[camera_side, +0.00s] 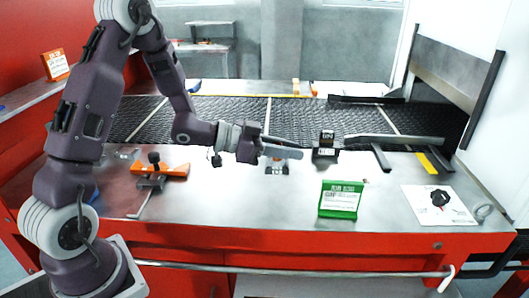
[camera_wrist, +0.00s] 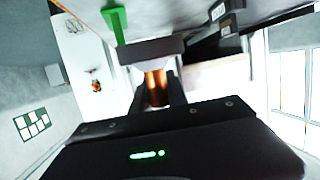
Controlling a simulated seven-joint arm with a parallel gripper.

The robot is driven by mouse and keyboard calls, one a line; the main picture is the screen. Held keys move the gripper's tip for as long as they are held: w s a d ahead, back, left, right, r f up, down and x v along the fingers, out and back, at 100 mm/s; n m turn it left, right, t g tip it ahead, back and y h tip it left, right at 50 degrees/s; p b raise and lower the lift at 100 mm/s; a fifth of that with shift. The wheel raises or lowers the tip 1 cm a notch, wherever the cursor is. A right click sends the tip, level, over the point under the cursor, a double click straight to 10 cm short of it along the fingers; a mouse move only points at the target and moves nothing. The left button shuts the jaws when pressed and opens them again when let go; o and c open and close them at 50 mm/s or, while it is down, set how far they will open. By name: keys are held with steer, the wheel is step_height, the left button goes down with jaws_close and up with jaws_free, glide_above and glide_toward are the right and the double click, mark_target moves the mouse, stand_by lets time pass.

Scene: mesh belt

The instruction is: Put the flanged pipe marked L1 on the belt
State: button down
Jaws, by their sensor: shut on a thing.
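My gripper (camera_side: 266,150) is held level above the steel bench, in front of the belt (camera_side: 235,112). In the wrist view its dark fingers (camera_wrist: 156,92) are shut around a copper-coloured, round-sided piece with a wide grey end. I take this to be the flanged pipe (camera_wrist: 156,82). In the side view only a grey bar-like part of the pipe (camera_side: 285,152) shows beyond the fingers, off the bench. No L1 mark is readable. The mesh belt is dark and runs across behind the bench.
A small item (camera_side: 277,168) stands below the gripper. A green sign (camera_side: 341,199), a white sheet with a black knob (camera_side: 440,200) and an orange clamp (camera_side: 165,171) are on the bench.

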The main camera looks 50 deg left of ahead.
steer(key=w+a+n+t+y, duration=0.1)
steer(key=w+a+n+y, duration=0.25)
steer(key=w+a, duration=0.55)
steer(key=w+a+n+y, duration=0.2)
steer(key=w+a+y, duration=0.25)
steer(key=w, duration=0.85)
steer(key=w+a+n+t+y, duration=0.1)
steer(key=w+a+n+y, duration=0.2)
steer(key=w+a, duration=0.6)
steer(key=f, duration=0.3)
steer(key=w+d+f, duration=0.1)
steer(key=f, duration=0.5)
steer(key=shift+w+d+f, duration=0.2)
steer(key=shift+w+d, duration=0.05)
steer(key=shift+w, duration=0.1)
steer(key=c, duration=1.3)
jaws_free()
steer(key=shift+f, duration=0.15)
steer(key=shift+s, duration=0.1)
